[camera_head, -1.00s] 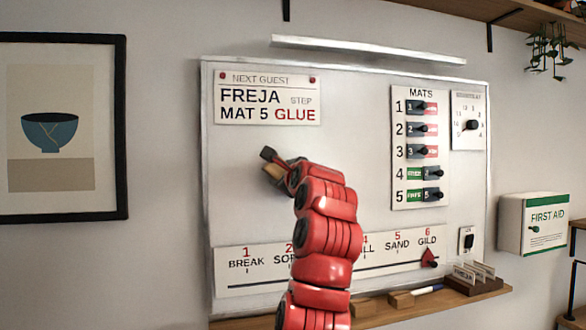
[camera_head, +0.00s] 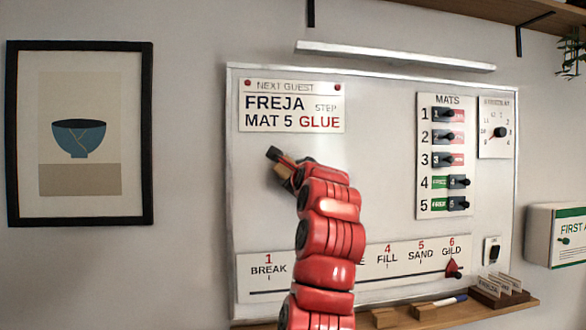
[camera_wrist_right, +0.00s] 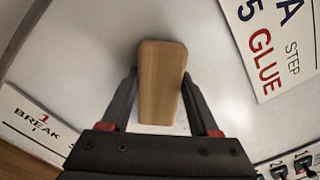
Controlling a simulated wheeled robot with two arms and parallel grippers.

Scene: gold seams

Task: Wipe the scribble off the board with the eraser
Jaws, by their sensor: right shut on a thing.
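My right gripper (camera_head: 279,163) is at the upper left of the whiteboard (camera_head: 385,190), just below the NEXT GUEST sign. It is shut on a wooden eraser (camera_wrist_right: 160,82). In the right wrist view the pale brown block sits between the two dark fingers, against or very near the board; contact cannot be told. I see no clear scribble; the board around the eraser looks plain with soft grey shading, and my red arm hides part of the board's lower middle. My left gripper is not in view.
The NEXT GUEST sign (camera_head: 291,105) is just above the gripper. The step strip (camera_head: 262,277) runs below, partly behind my arm. The MATS panel (camera_head: 445,155) with switches is to the right. A wooden ledge (camera_head: 520,305) below holds wooden blocks, a marker and a card holder.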

